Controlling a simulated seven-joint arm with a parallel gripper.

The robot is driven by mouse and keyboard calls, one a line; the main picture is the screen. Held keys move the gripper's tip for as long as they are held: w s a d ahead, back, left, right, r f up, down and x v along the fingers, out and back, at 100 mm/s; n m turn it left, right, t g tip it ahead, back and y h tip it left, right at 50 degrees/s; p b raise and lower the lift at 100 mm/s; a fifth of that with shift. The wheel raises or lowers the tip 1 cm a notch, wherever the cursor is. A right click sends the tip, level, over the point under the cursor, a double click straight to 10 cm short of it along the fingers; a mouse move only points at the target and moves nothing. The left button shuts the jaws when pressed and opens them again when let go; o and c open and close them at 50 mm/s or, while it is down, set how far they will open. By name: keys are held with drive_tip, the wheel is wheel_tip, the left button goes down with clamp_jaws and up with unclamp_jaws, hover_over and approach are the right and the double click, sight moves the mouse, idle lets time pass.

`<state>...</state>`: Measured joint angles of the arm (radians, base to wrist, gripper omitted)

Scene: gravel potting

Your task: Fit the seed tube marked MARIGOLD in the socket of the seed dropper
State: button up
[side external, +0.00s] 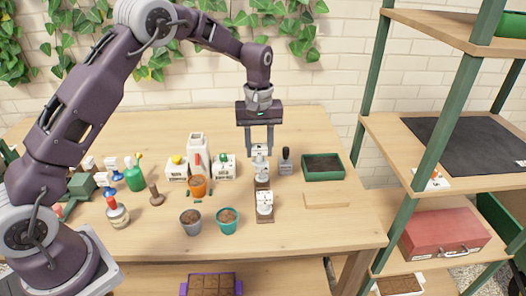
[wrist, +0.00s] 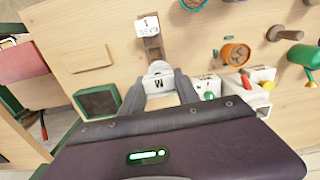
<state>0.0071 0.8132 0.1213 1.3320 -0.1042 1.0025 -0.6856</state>
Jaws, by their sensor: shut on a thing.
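My gripper (side external: 259,152) points down over the table and is shut on a white piece (wrist: 158,84) at the far end of a wooden strip (side external: 264,216). In the wrist view the piece shows one dark letter that looks like M or W. The full name MARIGOLD cannot be read. A second white piece (side external: 264,203) stands at the near end of the strip; its label (wrist: 148,30) is too small to read. I cannot tell whether the held piece is clear of the strip. I cannot tell for certain which thing is the seed dropper.
A dark-handled grey block (side external: 286,168) and a green soil tray (side external: 323,174) stand right of my gripper. White boxes (side external: 224,172) and an orange pot (side external: 198,186) stand left. Grey (side external: 190,224) and teal (side external: 227,227) pots are nearer. A wooden board (side external: 327,199) lies at right.

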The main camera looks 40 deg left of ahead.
drive_tip(key=s+a+r+n, duration=0.25)
drive_tip(key=a+r, duration=0.25)
drive_tip(key=a, duration=0.6)
drive_tip(key=s+a+r+n, duration=0.2)
drive_tip(key=a+r+n, duration=0.15)
drive_tip(key=a, duration=0.65)
drive_tip(key=shift+s+a+f, duration=0.1)
drive_tip(key=shift+s+f, duration=0.1)
drive_tip(key=shift+f, duration=1.65)
drive_tip(key=shift+f, duration=0.2)
drive_tip(key=shift+f, duration=0.55)
drive_tip(key=shift+f, duration=0.2)
drive_tip(key=shift+f, duration=0.35)
drive_tip(key=shift+f, duration=0.1)
